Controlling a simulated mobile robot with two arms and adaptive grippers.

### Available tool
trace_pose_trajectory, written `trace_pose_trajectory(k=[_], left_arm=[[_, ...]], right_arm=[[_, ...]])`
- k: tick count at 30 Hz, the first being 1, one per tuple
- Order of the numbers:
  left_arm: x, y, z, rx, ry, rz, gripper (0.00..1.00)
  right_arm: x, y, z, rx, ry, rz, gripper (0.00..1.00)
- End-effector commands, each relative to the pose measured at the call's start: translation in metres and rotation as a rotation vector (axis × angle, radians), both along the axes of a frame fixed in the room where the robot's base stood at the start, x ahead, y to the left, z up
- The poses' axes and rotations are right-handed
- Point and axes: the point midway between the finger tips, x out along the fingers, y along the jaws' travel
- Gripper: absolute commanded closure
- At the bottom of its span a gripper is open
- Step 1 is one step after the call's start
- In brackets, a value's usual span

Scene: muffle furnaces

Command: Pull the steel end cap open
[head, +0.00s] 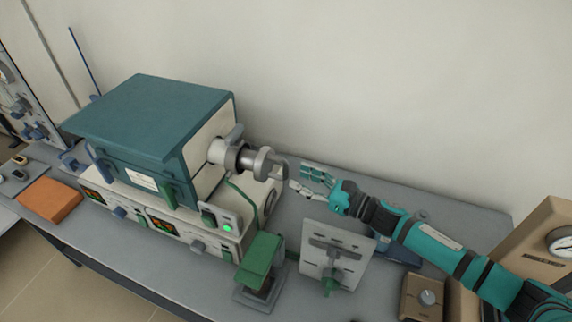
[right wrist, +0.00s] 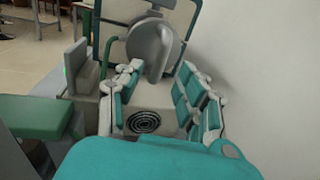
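The steel end cap (head: 265,162) sits at the right end of the tube that sticks out of the teal furnace (head: 155,117). In the right wrist view the cap (right wrist: 151,48) is a round grey disc with a raised part facing me. My right gripper (head: 304,179) is open just to the right of the cap, its fingers pointing left toward it. In the right wrist view the fingers (right wrist: 160,95) are spread either side of the cap's lower part. I cannot tell whether they touch it. My left gripper is not in view.
A green block on a stand (head: 260,255) and an upright grey panel (head: 335,255) stand in front of my right gripper. An orange block (head: 50,199) lies at the left. A tan gauge box (head: 545,245) stands at the right. The wall is close behind.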

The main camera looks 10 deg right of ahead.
Motion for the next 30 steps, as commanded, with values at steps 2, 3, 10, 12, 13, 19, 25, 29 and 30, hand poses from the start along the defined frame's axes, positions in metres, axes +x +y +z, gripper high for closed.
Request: trace_pose_trajectory(k=[2,3,10,12,13,19,25,29,30], left_arm=[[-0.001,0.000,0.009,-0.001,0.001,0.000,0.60],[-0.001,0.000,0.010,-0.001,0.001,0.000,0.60],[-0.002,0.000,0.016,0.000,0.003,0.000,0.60],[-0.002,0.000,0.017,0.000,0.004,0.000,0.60],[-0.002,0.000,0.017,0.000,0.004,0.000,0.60],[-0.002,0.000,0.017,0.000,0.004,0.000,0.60],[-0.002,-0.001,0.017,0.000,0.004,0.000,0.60],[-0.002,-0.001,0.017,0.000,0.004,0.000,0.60],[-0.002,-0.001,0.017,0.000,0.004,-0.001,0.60]], right_arm=[[0.013,0.012,0.004,0.004,-0.001,-0.001,0.62],[0.017,0.017,0.004,0.003,-0.001,0.000,0.62],[0.035,0.035,0.001,0.002,0.001,-0.001,0.62],[0.038,0.037,0.001,0.001,0.000,0.000,0.62],[0.038,0.038,0.000,0.000,0.000,0.000,0.62],[0.039,0.038,-0.001,0.000,0.000,-0.001,0.62],[0.039,0.038,-0.001,0.001,0.001,-0.001,0.79],[0.039,0.038,-0.001,0.001,0.001,-0.001,0.96],[0.039,0.038,-0.001,0.001,0.001,-0.001,1.00]])
